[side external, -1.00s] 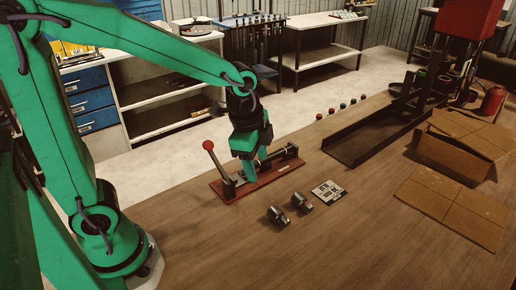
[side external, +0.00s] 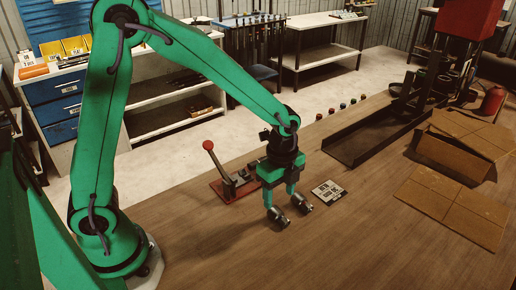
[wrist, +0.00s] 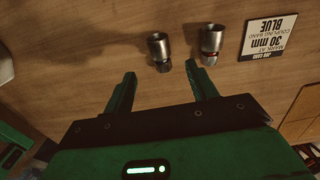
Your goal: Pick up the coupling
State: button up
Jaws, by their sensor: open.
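Two silver metal couplings lie on the wooden bench. The left coupling (side external: 277,217) is plain in the wrist view (wrist: 160,50), lying just ahead of the space between my fingers. The right coupling (side external: 303,202) shows a thin red band in the wrist view (wrist: 211,41), beyond my right finger. My gripper (side external: 279,197) points down just behind the couplings in the side view, with its fingers apart. In the wrist view my gripper (wrist: 161,76) is open, with nothing between its fingers. I cannot tell its exact height above the bench.
A job card (side external: 328,193) lies right of the couplings; it reads blue, 30 mm, in the wrist view (wrist: 269,36). A dark tray (side external: 365,142) and cardboard (side external: 450,205) are further right. The front bench is clear.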

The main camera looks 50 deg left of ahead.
aim_at(279, 213)
jog(key=shift+d+f, duration=0.15)
jog(key=shift+f, duration=3.3)
jog(key=c, duration=1.1)
jog(key=shift+r, duration=0.1)
jog(key=shift+r, duration=0.6)
jog(key=r, duration=0.3)
jog(key=shift+d, duration=0.2)
jog(key=s+d+r, duration=0.4)
jog(key=s+d, duration=0.1)
jog(key=s+d+r, duration=0.2)
jog(key=s+d, duration=0.1)
jog(key=shift+s+r, duration=0.1)
jog(key=shift+r, duration=0.2)
